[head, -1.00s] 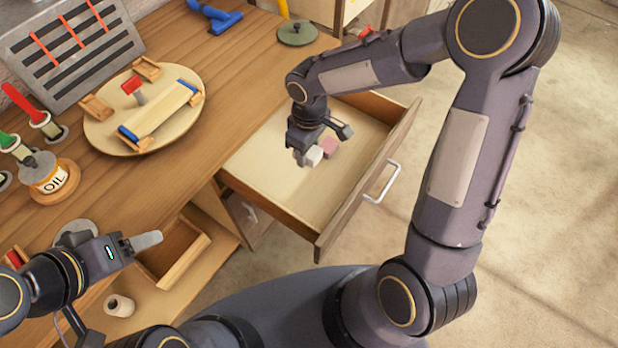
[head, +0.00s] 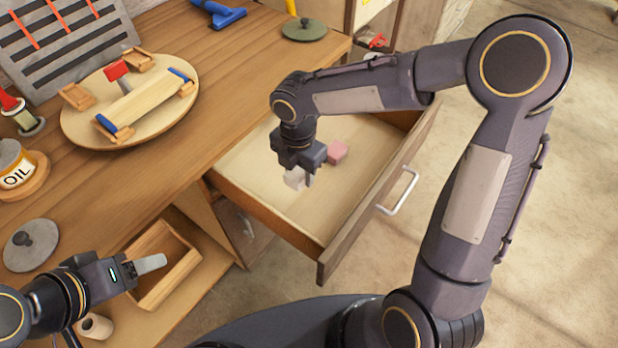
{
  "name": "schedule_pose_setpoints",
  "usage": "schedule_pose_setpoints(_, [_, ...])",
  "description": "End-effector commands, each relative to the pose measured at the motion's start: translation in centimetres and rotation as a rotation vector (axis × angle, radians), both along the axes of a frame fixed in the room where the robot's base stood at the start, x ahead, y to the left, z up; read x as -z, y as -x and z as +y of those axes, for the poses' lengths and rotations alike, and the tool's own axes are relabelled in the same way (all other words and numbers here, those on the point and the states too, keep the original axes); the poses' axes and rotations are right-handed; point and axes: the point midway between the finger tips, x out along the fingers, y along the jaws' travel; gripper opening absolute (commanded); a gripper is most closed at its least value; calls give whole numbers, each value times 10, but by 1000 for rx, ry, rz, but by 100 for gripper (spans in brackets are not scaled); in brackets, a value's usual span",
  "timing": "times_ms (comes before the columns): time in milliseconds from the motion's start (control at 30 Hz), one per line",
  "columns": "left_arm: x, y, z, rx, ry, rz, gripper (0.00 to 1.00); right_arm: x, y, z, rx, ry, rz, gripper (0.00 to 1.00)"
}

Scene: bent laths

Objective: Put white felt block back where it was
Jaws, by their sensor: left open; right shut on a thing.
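The white felt block (head: 294,178) is in the fingers of my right gripper (head: 299,176), which reaches down into the open drawer (head: 325,210). The fingers are shut on the block and partly hide it. I cannot tell whether the block touches the drawer floor. A pink block (head: 337,151) lies in the drawer to the right of the gripper, apart from the white one. My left gripper (head: 152,264) is open and empty at the lower left, over the small wooden box.
The drawer front with its metal handle (head: 400,192) juts out from the bench. On the bench are a round board (head: 75,135) with a wooden roller piece, an oil pot (head: 18,172) and a green lid (head: 304,30). A small wooden box (head: 190,262) sits below.

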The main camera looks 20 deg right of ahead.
Motion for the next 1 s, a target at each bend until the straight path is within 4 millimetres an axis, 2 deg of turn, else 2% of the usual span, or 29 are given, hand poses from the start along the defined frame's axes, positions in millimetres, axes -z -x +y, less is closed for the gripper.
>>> schedule_pose_setpoints(33, [3, 0, 0, 0, 0, 0, 63, 14, -6, -6, 3, 0, 5, 20])
schedule_pose_setpoints(200, [5, 0, 0, 0, 0, 0, 63, 40, -23, -21, 3, 0, 3, 20])
schedule_pose_setpoints(467, [7, 0, 0, 0, 0, 0, 63, 54, -33, -29, 2, 0, 0, 20])
schedule_pose_setpoints(700, [13, 0, 0, 0, 0, 0, 63, 88, -36, -32, 0, 0, 1, 20])
schedule_pose_setpoints(1000, [13, 0, 0, 0, 0, 0, 63, 90, -36, -32, 1, -1, -1, 20])
